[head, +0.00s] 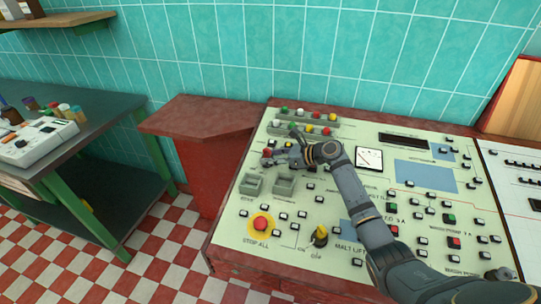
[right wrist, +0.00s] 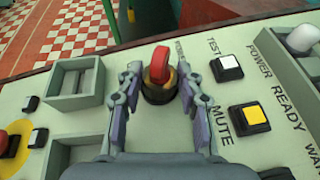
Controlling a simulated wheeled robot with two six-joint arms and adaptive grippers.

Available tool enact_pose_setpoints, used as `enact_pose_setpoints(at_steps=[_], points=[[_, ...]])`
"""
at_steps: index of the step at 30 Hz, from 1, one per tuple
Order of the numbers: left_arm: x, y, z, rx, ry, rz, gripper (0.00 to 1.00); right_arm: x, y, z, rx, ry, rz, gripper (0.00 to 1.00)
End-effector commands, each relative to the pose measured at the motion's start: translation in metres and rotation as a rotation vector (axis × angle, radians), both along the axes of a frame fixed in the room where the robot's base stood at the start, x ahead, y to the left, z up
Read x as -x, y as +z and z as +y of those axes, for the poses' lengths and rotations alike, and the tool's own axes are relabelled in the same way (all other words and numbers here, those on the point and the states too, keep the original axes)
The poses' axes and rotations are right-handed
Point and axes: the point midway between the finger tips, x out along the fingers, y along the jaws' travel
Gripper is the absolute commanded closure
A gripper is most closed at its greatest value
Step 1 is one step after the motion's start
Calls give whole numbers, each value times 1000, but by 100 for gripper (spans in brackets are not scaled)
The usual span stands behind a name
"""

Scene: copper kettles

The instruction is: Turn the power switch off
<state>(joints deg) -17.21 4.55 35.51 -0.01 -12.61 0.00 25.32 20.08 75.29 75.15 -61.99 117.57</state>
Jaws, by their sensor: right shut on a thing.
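The power switch is a red rotary knob on a round black and yellow base, in the middle of the right wrist view (right wrist: 160,67). In the head view its red top shows at the panel's left side (head: 267,152). My right gripper (right wrist: 158,78) has one finger on each side of the knob and is shut on it; the exact contact is hard to see. In the head view the right gripper (head: 278,156) reaches in from the right, low over the panel. My left gripper is not in view.
The pale control panel (head: 330,205) carries many buttons, a red stop button (head: 261,223), a yellow-black knob (head: 320,236) and two grey recessed boxes beside the switch. A row of lamps (head: 308,128) stands behind. A green-framed table (head: 95,160) is at left.

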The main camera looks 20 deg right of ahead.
Motion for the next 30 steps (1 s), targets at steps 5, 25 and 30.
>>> enact_pose_setpoints(at_steps=[5,25,30], points=[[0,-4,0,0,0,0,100,-2,-1,-1,-1,88,1,95],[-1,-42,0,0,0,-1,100,-4,-3,-3,0,374,1,95],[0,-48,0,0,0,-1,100,-5,-3,-3,0,410,3,95]])
